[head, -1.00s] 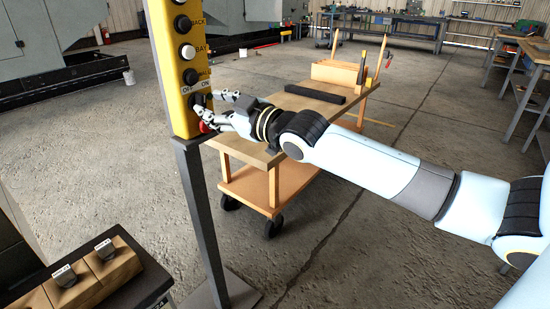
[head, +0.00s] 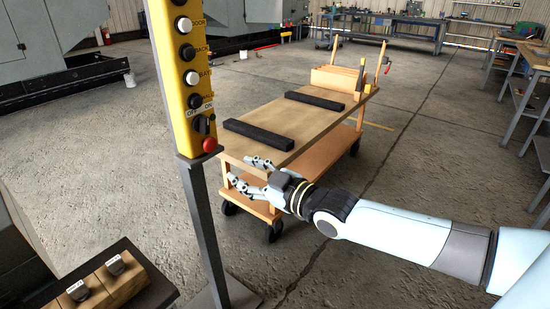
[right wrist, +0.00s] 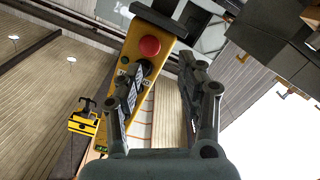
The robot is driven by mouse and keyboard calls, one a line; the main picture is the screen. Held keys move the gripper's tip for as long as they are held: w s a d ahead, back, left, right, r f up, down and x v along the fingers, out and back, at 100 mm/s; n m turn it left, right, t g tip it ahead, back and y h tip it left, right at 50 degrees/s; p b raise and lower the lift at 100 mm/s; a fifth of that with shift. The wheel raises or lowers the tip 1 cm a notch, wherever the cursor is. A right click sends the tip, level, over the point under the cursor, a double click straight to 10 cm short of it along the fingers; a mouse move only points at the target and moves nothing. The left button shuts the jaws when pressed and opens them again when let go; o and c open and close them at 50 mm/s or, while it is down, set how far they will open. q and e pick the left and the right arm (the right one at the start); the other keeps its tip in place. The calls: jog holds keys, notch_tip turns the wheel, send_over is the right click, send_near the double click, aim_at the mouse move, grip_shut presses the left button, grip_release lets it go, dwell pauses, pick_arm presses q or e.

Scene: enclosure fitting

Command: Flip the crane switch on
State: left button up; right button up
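The yellow control box (head: 184,80) hangs on a grey post at the upper left of the head view. Its black rotary crane switch (head: 203,124) sits under the OFF and ON labels, just above a red button (head: 210,145). I cannot tell for sure which label the knob points to. In the right wrist view the dark knob (right wrist: 146,67) shows beyond my fingers, partly covered. My right gripper (head: 239,173) is open and empty, to the lower right of the box and apart from it. My left gripper is not in view.
A wooden cart (head: 300,118) with two black bars stands behind my right gripper. The grey post (head: 204,225) rises left of it. A bench with wooden blocks (head: 107,287) is at the lower left.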

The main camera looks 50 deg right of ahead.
jog(key=s+f+m+g+b, duration=0.1)
jog(key=s+f+g+b, duration=0.1)
jog(key=f, duration=0.9)
jog(key=s+f+m+g+h+b, duration=0.1)
jog(key=s+f+b, duration=0.3)
jog(key=f, duration=0.8)
jog(key=shift+s+d+g+h, duration=0.35)
jog(key=shift+s+g, duration=0.15)
jog(key=shift+s, duration=0.15)
